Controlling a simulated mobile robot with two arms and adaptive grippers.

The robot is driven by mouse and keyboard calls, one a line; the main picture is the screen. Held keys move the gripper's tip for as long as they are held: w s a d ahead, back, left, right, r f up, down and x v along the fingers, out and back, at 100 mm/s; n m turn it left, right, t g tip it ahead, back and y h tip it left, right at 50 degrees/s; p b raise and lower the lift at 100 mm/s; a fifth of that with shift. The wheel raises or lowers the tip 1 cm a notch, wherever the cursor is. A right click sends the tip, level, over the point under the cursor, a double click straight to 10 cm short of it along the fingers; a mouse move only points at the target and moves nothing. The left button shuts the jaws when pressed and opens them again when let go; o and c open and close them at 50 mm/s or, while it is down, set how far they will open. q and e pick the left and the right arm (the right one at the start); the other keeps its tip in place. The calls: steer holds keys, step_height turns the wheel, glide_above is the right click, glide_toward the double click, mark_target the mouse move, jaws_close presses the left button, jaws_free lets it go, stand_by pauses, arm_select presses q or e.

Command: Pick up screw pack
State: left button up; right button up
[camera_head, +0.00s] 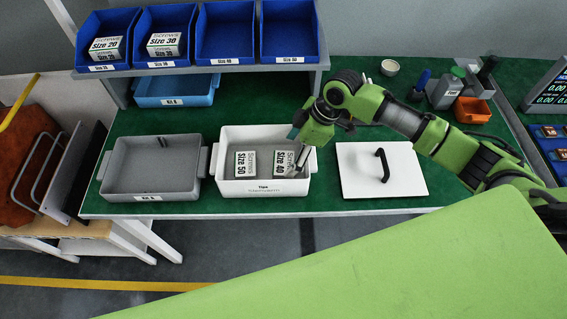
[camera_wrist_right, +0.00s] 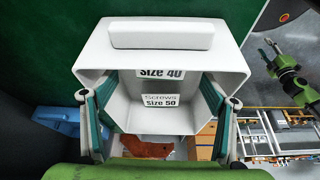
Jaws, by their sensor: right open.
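In the head view, two white screw packs stand in the white box (camera_head: 228,142): the Size 50 pack (camera_head: 245,164) on the left and the Size 40 pack (camera_head: 282,163) on the right. My right gripper (camera_head: 299,158) is over the right end of the box, close to the Size 40 pack and partly covering it. In the right wrist view, the open fingers of my right gripper (camera_wrist_right: 160,92) flank the Size 40 pack (camera_wrist_right: 160,73) and the Size 50 pack (camera_wrist_right: 160,101). Contact with a pack cannot be told.
Left of the white box is a grey bin (camera_head: 150,182); right of it lies a white lid (camera_head: 360,182) with a black handle. Blue bins stand on the shelf behind, with a Size 20 pack (camera_head: 104,46) and a Size 30 pack (camera_head: 163,43) in two of them.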

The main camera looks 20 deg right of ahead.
mark_target(284, 162)
steer(key=shift+w+a+f, duration=0.1)
steer(key=shift+f, duration=0.15)
steer(key=p+x, duration=0.1)
steer(key=x, duration=0.3)
steer(key=shift+a+p, duration=0.15)
steer(key=shift+p, duration=0.15)
steer(key=shift+a+f, duration=0.15)
steer(key=shift+f, duration=0.2)
arm_select(q)
steer(key=shift+w+d+r, duration=0.1)
steer(key=shift+w+r, duration=0.8)
steer(key=shift+w, duration=0.15)
arm_select(e)
steer(key=shift+f, duration=0.1)
steer(key=shift+c, duration=1)
arm_select(q)
steer(key=shift+s, duration=0.2)
arm_select(e)
steer(key=c, duration=1.1)
